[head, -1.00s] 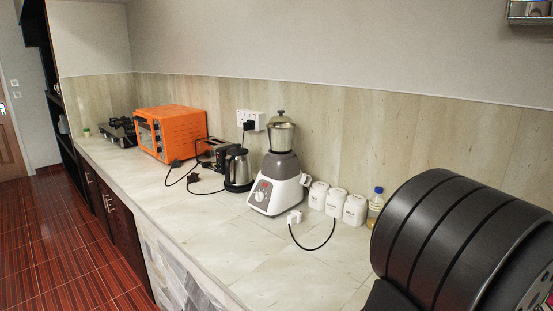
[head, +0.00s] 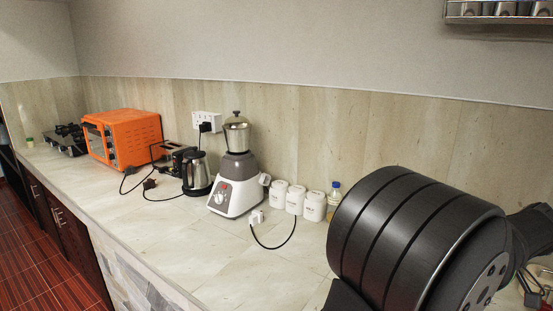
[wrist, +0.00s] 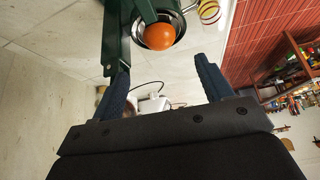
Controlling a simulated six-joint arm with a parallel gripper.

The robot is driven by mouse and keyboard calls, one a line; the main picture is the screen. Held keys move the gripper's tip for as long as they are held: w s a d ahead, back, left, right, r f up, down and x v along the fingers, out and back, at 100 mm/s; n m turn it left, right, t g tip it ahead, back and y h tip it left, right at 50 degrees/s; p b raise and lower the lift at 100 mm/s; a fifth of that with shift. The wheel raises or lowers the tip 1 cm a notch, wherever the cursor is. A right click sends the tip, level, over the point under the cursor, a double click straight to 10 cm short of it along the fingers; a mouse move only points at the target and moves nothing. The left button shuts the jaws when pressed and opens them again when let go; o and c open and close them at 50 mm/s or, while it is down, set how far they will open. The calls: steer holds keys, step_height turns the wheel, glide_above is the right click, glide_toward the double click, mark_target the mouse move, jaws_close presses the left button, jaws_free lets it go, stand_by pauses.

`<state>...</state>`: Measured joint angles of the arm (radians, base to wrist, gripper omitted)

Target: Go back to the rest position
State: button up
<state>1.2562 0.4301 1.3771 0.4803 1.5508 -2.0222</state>
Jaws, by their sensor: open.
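My gripper (wrist: 161,68) shows in the wrist view with its two blue-padded fingers wide apart and nothing between them. Beyond the fingertips, at the top of that view, an orange round fruit or ball (wrist: 159,37) sits in a round metal bowl (wrist: 180,24). A dark green frame (wrist: 115,35) stands beside the bowl, close to the left finger; I cannot tell whether they touch. In the head view the gripper is out of sight; only a large black part of my arm fills the lower right.
The counter (head: 160,230) holds an orange oven (head: 122,138), toaster (head: 178,158), kettle (head: 197,174), mixer grinder (head: 236,180) with a loose plug, white canisters (head: 295,198) and a bottle (head: 334,200). The front counter is clear. A shelf (head: 500,18) hangs upper right.

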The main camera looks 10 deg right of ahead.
steer(key=x, duration=0.8)
steer(key=shift+a+f, duration=0.2)
steer(key=shift+f, duration=0.15)
steer(key=shift+w, duration=0.25)
step_height(320, 180, up, 4)
steer(key=shift+f, duration=0.25)
steer(key=s+d+r, duration=0.1)
steer(key=s+r, duration=0.6)
steer(key=s, duration=0.5)
steer(key=s+a+f+m+t+h, duration=0.1)
steer(key=s+a+f+m+h, duration=0.15)
steer(key=s+f+m, duration=0.35)
steer(key=s+a+f+m+h, duration=0.1)
steer(key=s+f+m+h, duration=0.25)
steer(key=f+m, duration=0.35)
steer(key=s+a+f+m+g+h, duration=0.3)
steer(key=s+a+f+m, duration=0.5)
steer(key=a, duration=0.5)
steer(key=shift+s+f, duration=1.05)
steer(key=shift+f, duration=0.6)
